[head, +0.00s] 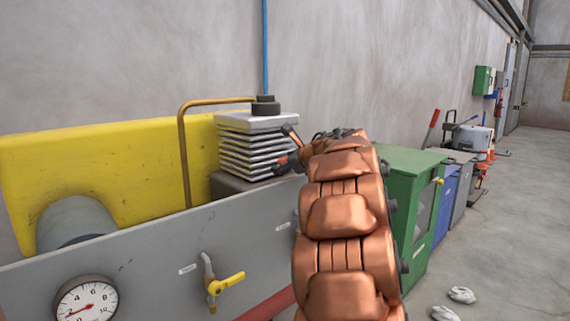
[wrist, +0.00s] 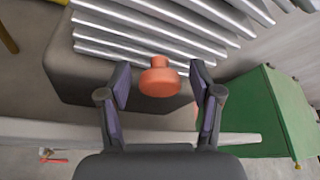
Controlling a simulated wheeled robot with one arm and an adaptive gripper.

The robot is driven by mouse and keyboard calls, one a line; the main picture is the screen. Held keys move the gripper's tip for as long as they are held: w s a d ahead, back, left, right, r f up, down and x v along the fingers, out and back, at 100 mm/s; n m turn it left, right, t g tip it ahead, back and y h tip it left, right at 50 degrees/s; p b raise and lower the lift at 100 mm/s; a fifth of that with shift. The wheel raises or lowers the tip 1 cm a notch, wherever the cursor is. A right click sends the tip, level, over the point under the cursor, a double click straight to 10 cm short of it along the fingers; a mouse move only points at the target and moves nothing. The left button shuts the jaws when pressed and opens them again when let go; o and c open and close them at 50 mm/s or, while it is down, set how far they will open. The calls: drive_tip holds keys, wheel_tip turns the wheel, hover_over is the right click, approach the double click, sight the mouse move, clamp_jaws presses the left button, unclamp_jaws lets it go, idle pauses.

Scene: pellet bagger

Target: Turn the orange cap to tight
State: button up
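The orange cap (wrist: 159,80) is a round knob with a narrower neck, in the middle of the wrist view, in front of the dark grey block below the silver fins. My gripper (wrist: 161,76) is open, with one dark finger to the left of the cap and one to the right. A gap shows between the cap and each finger, so neither seems to touch it. In the head view my copper-coloured arm hides much of the gripper, and the cap is hard to make out there. No mark showing how tight the cap is can be read.
The stack of silver fins (head: 258,145) stands behind a grey panel (head: 150,262) with a gauge (head: 86,301) and a yellow-handled valve (head: 226,284). A brown bent pipe (head: 183,150) rises left of the fins. A green cabinet (head: 416,205) stands to the right. Open floor lies further right.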

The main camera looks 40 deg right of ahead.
drive_tip(key=c, duration=1)
drive_tip(key=shift+c, duration=0.3)
drive_tip(key=shift+r+p, duration=0.1)
drive_tip(key=shift+p, duration=0.35)
drive_tip(key=m+y+p, duration=0.1)
drive_tip(key=p, duration=0.1)
drive_tip(key=m+p, duration=0.1)
drive_tip(key=p, duration=0.2)
drive_tip(key=shift+d+r+m+y, duration=0.1)
drive_tip(key=shift+r+m+y, duration=0.1)
drive_tip(key=shift+m+y, duration=0.2)
drive_tip(key=m+y+p, duration=0.2)
drive_tip(key=m+p, duration=0.1)
drive_tip(key=p, duration=0.1)
drive_tip(key=shift+f+p, duration=0.1)
drive_tip(key=shift+p, duration=0.25)
drive_tip(key=m+y+p, duration=0.2)
drive_tip(key=m+p, duration=0.1)
drive_tip(key=shift+d+f, duration=0.1)
drive_tip(key=m+t+y+p, duration=0.1)
drive_tip(key=m+y+p, duration=0.1)
drive_tip(key=m, duration=0.1)
drive_tip(key=shift+f, duration=0.15)
drive_tip(key=shift+p, duration=0.3)
